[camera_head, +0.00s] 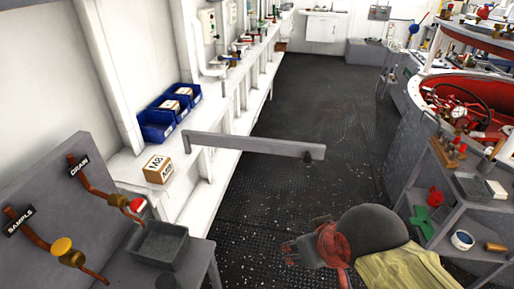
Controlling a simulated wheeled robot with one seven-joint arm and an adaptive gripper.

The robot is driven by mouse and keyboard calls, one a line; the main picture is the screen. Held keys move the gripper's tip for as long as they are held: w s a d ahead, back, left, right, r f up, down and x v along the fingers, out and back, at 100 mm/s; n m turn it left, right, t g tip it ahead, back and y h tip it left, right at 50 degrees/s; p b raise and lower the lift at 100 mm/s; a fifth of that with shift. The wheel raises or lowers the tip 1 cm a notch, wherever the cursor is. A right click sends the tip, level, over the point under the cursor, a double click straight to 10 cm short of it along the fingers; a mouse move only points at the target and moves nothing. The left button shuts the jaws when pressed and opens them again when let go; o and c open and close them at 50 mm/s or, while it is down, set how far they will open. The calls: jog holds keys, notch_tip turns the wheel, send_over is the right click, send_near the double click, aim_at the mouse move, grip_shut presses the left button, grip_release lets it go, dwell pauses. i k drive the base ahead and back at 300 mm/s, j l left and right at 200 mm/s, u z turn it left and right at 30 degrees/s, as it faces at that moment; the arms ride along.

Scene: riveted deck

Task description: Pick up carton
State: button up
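A small tan carton (158,169) with black printing stands on the white ledge along the left wall, in front of the blue bins. My gripper (289,251) is low in the middle of the view, over the dark deck, right of the carton and well apart from it. Its dark fingers are small and partly hidden by the red wrist, so I cannot tell whether they are open or shut. I see nothing held in them.
Blue bins (157,126) with small boxes stand behind the carton. A grey bar (250,145) juts from the ledge over the deck (300,105). A grey valve stand with a tray (158,246) is at front left. A shelf unit (440,215) stands at right. The middle deck is clear.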

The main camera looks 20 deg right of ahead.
aim_at(158, 169)
jog(key=l+u, duration=0.75)
jog(key=l, duration=0.2)
jog(key=l+u, duration=0.35)
jog(key=l, duration=0.15)
